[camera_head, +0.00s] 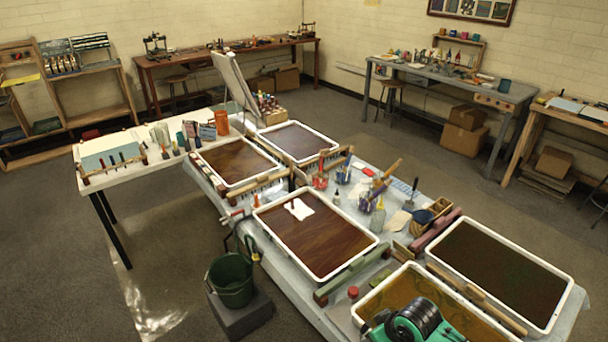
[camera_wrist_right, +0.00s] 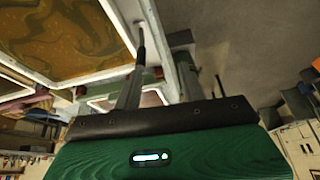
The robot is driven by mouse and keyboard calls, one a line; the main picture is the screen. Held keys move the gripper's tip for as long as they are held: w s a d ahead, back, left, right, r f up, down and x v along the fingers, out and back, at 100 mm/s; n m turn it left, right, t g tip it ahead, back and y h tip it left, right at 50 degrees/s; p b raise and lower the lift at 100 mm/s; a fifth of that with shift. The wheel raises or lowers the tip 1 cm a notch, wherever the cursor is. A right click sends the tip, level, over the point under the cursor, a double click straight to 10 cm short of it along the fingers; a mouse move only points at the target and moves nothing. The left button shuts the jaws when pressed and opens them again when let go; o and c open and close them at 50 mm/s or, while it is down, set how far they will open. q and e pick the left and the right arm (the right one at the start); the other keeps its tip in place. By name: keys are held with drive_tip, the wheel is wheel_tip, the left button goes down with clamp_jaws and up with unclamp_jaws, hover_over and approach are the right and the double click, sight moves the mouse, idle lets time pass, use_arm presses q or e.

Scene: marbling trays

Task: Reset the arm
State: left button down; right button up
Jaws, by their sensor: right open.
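My right gripper (camera_wrist_right: 162,58) shows in the right wrist view with its two dark fingers apart and nothing seen between them. A tray with yellow-brown marbled liquid and a white rim (camera_wrist_right: 112,68) fills the upper left of that view, close by the fingers. In the head view, green and black parts of my right arm show at the bottom edge, in front of the marbled tray at the front (camera_head: 360,316). The right fingertips cannot be made out there. My left gripper is not seen.
A long covered table holds several white-rimmed trays, including a brown one (camera_head: 365,238) with a white patch and a dark one (camera_head: 564,299). Brushes, jars and bottles crowd its middle. A green bucket (camera_head: 232,284) stands on a grey block (camera_head: 240,318). Floor to the left is open.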

drive_tip(key=s+d+r+m+h, duration=0.1)
drive_tip(key=s+d+r+m, duration=0.1)
drive_tip(key=s, duration=0.9)
drive_tip(key=s+d+r+m+h, duration=0.1)
drive_tip(key=s+d+r+m, duration=0.2)
drive_tip(key=s, duration=0.8)
wheel_tip(320, 180, down, 34)
drive_tip(key=r+g+b, duration=0.1)
drive_tip(key=g+b, duration=0.1)
drive_tip(key=b, duration=0.1)
use_arm(q)
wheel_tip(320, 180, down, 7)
drive_tip(key=b, duration=0.3)
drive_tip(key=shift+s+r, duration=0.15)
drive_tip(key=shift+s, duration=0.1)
use_arm(e)
drive_tip(key=s+d+f, duration=0.3)
drive_tip(key=s+f, duration=1.6)
drive_tip(key=f, duration=0.5)
drive_tip(key=shift+s+f+n+g+h, duration=0.15)
drive_tip(key=shift+s+n+g+h, duration=0.15)
drive_tip(key=shift+s+n+g, duration=0.1)
